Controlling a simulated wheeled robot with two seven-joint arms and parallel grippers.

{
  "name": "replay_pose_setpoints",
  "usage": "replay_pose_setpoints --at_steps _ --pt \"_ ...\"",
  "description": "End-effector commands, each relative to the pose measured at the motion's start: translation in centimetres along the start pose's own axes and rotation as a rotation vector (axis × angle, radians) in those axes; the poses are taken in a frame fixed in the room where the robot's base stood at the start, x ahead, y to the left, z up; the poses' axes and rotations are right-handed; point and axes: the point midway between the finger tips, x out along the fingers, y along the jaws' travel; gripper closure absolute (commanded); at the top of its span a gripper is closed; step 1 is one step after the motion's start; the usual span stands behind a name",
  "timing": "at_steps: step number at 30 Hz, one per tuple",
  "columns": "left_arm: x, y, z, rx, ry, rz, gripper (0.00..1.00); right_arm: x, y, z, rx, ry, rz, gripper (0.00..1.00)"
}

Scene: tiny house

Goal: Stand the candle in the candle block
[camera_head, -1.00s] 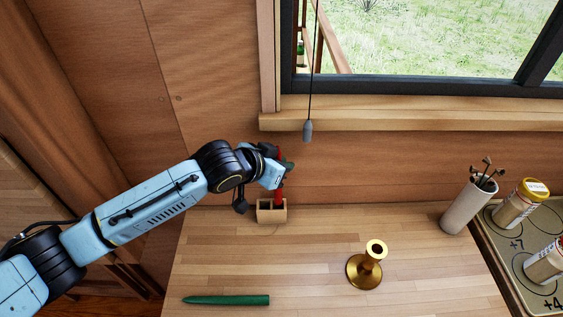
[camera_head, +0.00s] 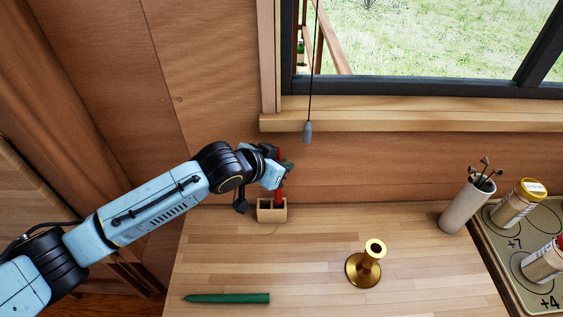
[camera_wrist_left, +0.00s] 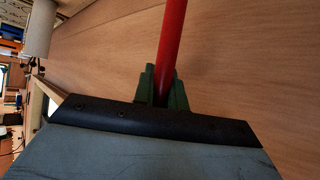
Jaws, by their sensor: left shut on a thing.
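The red candle (camera_head: 279,193) is held upright by my left gripper (camera_head: 284,168), which is shut on it. Its lower end is at the right-hand opening of the small wooden candle block (camera_head: 265,215); the head view does not show how deep it sits. The block's left opening looks empty. In the left wrist view the red candle (camera_wrist_left: 170,45) rises from between the green fingertips (camera_wrist_left: 161,90); the block is not seen there. My right gripper is not in view.
A green candle (camera_head: 227,298) lies at the table's front left. A brass candlestick (camera_head: 363,268) stands right of centre. A pale holder with sticks (camera_head: 466,207) and jars (camera_head: 517,204) stand at the right. A cord with a grey weight (camera_head: 308,131) hangs above the block.

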Motion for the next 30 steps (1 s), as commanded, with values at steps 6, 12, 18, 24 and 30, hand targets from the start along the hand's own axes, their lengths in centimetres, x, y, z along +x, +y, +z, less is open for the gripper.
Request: replay_pose_setpoints --at_steps 6,12,18,24,30 --pt "0.00 0.01 -0.02 0.000 0.000 0.000 1.00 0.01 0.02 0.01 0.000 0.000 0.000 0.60" --pt "-0.02 0.01 -0.05 0.000 0.000 0.000 1.00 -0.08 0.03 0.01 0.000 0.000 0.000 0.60" --pt "-0.06 0.02 -0.10 0.000 0.000 0.000 1.00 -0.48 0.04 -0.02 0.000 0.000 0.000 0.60" --pt "-0.06 0.00 -0.09 0.001 0.000 0.000 1.00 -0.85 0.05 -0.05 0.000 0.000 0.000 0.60" --pt "-0.01 0.00 -0.03 0.001 0.000 0.000 1.00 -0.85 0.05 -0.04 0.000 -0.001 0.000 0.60"
